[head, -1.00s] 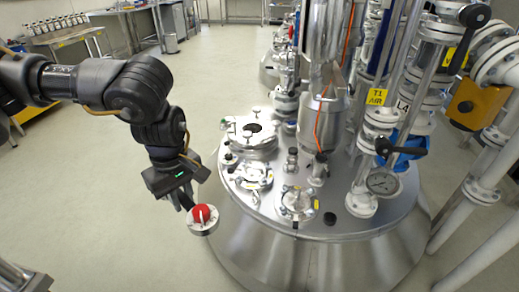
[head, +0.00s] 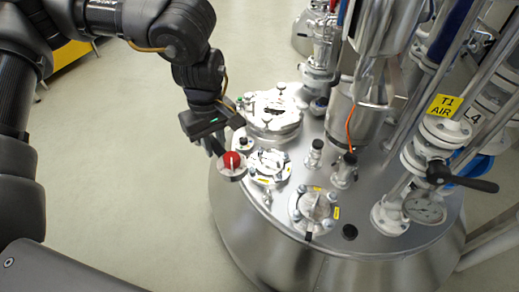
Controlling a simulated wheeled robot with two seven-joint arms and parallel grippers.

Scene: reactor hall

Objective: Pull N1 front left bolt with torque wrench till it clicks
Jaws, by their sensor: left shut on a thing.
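Right of the disc is a small bolted nozzle (head: 269,166) with yellow tags, and a front nozzle (head: 314,206) is further right. A larger flanged cover (head: 273,117) sits behind. The tags are too small to read, so I cannot tell which nozzle is N1. I make out no torque wrench. My right gripper is out of view.
A pipe stack with a yellow T1 AIR sign (head: 444,106), a black-handled valve (head: 462,179) and a pressure gauge (head: 424,209) stands on the lid's right. A steel column (head: 361,105) rises behind the nozzles. The floor left of the vessel is clear.

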